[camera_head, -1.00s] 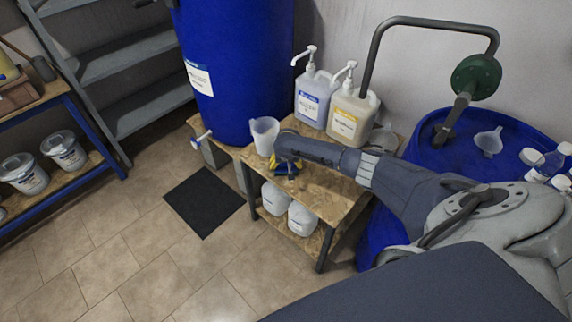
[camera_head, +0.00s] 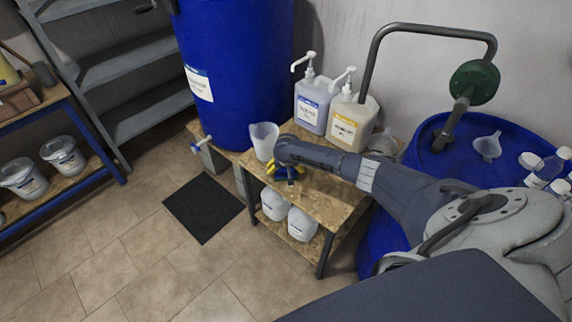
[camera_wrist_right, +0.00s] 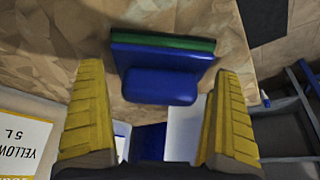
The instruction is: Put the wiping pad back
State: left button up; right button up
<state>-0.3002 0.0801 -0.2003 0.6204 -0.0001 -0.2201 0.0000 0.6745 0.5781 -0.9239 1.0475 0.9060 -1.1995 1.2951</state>
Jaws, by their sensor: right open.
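The wiping pad (camera_wrist_right: 160,58) is a blue block with a blue handle and a green layer along its far edge. In the right wrist view it lies on the wooden stand's top (camera_wrist_right: 85,25), ahead of my fingertips. My right gripper (camera_wrist_right: 157,82) is open, with one yellow finger on each side of the handle's line. I cannot tell whether the fingers touch the pad. In the head view my right gripper (camera_head: 282,172) is low over the stand's front edge, and my own wrist hides much of the pad. My left gripper is not in view.
A clear measuring jug (camera_head: 263,140) stands just left of my wrist. Two pump bottles, one lilac (camera_head: 314,105) and one yellow (camera_head: 350,125), stand behind it. A big blue drum (camera_head: 235,70) is at the back left. White tubs (camera_head: 302,224) sit on the lower shelf.

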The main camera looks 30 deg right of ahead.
jog(key=v, duration=1.1)
jog(key=s+a+n+t+y, duration=0.2)
jog(key=a+n+t+y, duration=0.1)
jog(key=a, duration=0.9)
jog(key=s+a+n+t+y, duration=0.3)
jog(key=a+y, duration=0.1)
jog(key=a, duration=0.9)
jog(key=s+d+f+g+h, duration=0.1)
jog(key=s+d+f, duration=0.2)
jog(key=s+f, duration=0.6)
jog(key=s+d+f+n+g+h, duration=0.1)
jog(key=s+d+f+g+h, duration=0.3)
jog(key=f, duration=0.9)
jog(key=s+d+f+t+y, duration=0.1)
jog(key=s+d+f, duration=0.2)
jog(key=s+f, duration=0.7)
jog(key=s+f+n+g, duration=0.1)
jog(key=s+f, duration=0.4)
jog(key=s, duration=0.6)
jog(key=s+f+g, duration=0.2)
jog(key=s+f, duration=0.3)
jog(key=s, duration=0.5)
jog(key=s+f+n+g, duration=0.1)
jog(key=s+f, duration=0.4)
jog(key=s, duration=0.6)
jog(key=shift+s+d+f+n+g+h, duration=0.3)
jog(key=shift+s+d+h, duration=0.05)
jog(key=shift+s+h, duration=0.05)
jog(key=shift+s, duration=0.15)
